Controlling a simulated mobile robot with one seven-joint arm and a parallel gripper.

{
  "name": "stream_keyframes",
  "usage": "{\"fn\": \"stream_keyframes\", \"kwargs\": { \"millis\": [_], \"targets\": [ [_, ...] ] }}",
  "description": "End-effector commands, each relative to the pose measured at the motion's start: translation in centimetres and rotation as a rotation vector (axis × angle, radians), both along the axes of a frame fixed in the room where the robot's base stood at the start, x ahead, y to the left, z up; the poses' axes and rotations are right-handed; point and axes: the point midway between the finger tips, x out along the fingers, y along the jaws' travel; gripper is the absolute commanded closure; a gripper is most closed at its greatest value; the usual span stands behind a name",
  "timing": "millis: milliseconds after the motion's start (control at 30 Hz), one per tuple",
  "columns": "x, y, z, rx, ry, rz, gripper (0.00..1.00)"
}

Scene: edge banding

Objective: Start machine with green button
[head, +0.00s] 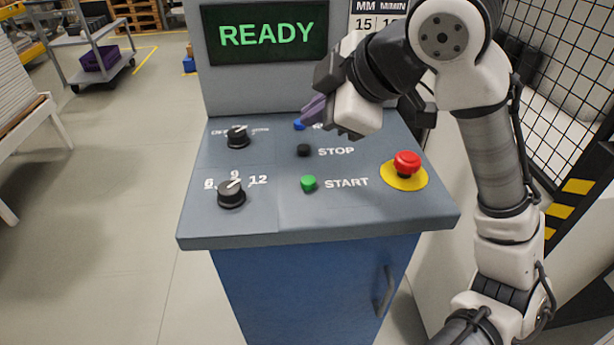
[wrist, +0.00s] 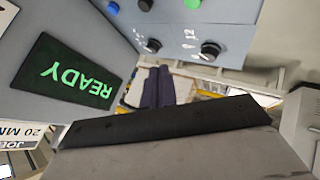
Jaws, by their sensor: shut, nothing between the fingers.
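The green START button (head: 308,184) is on the sloped grey control panel (head: 260,215), below the black STOP button (head: 304,150). It also shows at the top edge of the wrist view (wrist: 193,3). My gripper (head: 309,112) is shut and empty, with purple fingers, above the back of the panel. In the head view its fingertips appear just above the blue button (head: 298,125), apart from the green button. In the wrist view my gripper (wrist: 158,78) points past the panel. The display (head: 265,35) reads READY in green.
A red emergency stop (head: 406,163) on a yellow disc is right of START. Two black knobs, upper (head: 237,137) and lower (head: 231,194), are on the left. A mesh fence (head: 570,60) stands at the right. The space over the panel's front is clear.

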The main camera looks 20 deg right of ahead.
Motion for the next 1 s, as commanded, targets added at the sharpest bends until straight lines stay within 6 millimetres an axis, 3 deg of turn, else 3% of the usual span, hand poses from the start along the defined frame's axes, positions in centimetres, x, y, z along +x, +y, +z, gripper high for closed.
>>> {"fn": "stream_keyframes", "kwargs": {
  "millis": [267,733,1000],
  "targets": [
    [0.0,0.0,-1.6,-0.001,0.000,-0.001,1.00],
    [0.0,0.1,-7.9,0.002,0.000,0.002,1.00],
    [0.0,0.0,-8.9,0.001,-0.001,0.000,1.00]
  ]
}}
